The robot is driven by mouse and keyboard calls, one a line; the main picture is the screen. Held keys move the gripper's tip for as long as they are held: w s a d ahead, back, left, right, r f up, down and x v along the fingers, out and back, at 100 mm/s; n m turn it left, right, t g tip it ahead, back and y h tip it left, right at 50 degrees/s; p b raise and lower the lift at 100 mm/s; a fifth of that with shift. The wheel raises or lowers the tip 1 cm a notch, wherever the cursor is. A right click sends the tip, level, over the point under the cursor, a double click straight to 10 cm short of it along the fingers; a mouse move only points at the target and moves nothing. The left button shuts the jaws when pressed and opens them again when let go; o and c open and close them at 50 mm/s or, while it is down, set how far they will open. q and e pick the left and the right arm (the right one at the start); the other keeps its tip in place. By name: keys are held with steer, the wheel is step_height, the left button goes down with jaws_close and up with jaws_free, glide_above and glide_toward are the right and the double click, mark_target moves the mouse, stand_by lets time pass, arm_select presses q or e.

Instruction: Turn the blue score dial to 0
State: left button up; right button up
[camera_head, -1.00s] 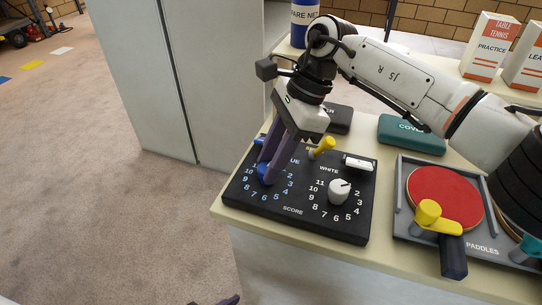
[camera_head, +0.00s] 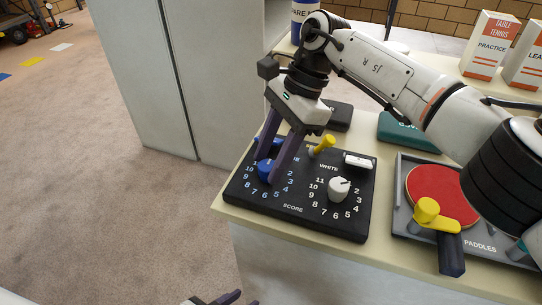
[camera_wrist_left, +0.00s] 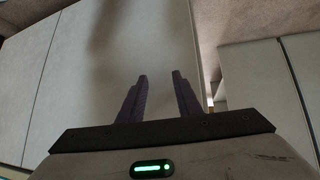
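The blue score dial (camera_head: 265,170) is on the left half of the black scoreboard (camera_head: 312,222), inside a ring of printed numbers. My right gripper (camera_head: 266,168) reaches down over it from above. Its two dark purple fingers are apart, one on the far left side of the dial and one on the right. The dial shows between them, and I cannot tell whether the fingers touch it. The fingers hide the top numbers, and the dial's pointer is not clear. My left gripper (camera_head: 246,297) is at the bottom edge, away from the board; its fingers are apart and empty in the left wrist view (camera_wrist_left: 160,77).
On the board are a white dial (camera_head: 339,189), a yellow peg (camera_head: 323,145) and a white block (camera_head: 358,161). A grey paddle tray (camera_head: 402,222) with a red paddle (camera_head: 437,192) stands right. A teal case (camera_head: 400,133) lies behind. Grey cabinets (camera_head: 150,90) stand left.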

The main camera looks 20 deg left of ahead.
arm_select(q)
steer(key=shift+s+f, duration=0.1)
steer(key=shift+s, duration=0.05)
steer(key=r+p, duration=0.1)
steer(key=p, duration=0.1)
steer(key=a+r+p, duration=0.1)
steer(key=r+p, duration=0.1)
steer(key=p, duration=0.1)
steer(key=a+r+p, duration=0.1)
steer(key=r+p, duration=0.1)
steer(key=p, duration=0.1)
steer(key=shift+s+r, duration=0.15)
steer(key=shift+r, duration=0.05)
arm_select(e)
steer(key=v, duration=1)
steer(key=shift+w+d+r, duration=0.1)
arm_select(q)
steer(key=shift+s+f, duration=0.1)
steer(key=shift+s, duration=0.1)
steer(key=shift+d, duration=0.1)
